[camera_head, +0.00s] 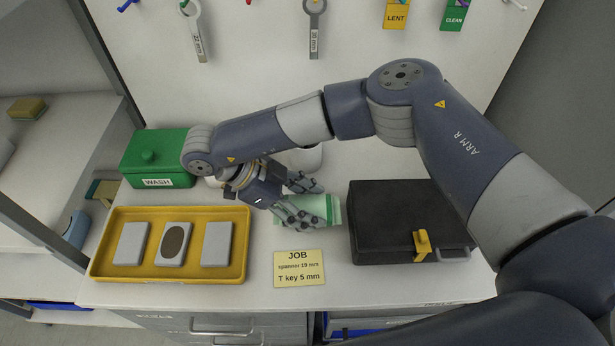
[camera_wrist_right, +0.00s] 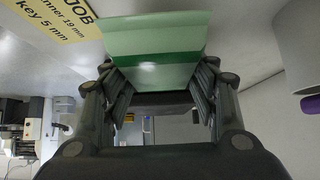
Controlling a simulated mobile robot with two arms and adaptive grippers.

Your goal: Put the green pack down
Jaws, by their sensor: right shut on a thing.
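The green pack (camera_head: 332,211) is pale green with a darker green band. My right gripper (camera_head: 312,200) is shut on it, at the middle of the white worktop, just behind the job card. In the right wrist view the pack (camera_wrist_right: 155,42) lies between the two fingers of the right gripper (camera_wrist_right: 160,85). The fingers hide part of the pack in the head view. I cannot tell whether the pack touches the worktop. My left gripper is not in view.
A yellow tray (camera_head: 102,268) with three grey blocks stands at left, a green WASH box (camera_head: 150,160) behind it. A black case (camera_head: 395,222) stands close right of the pack. The JOB card (camera_head: 299,268) lies in front. A white cup (camera_head: 308,157) stands behind.

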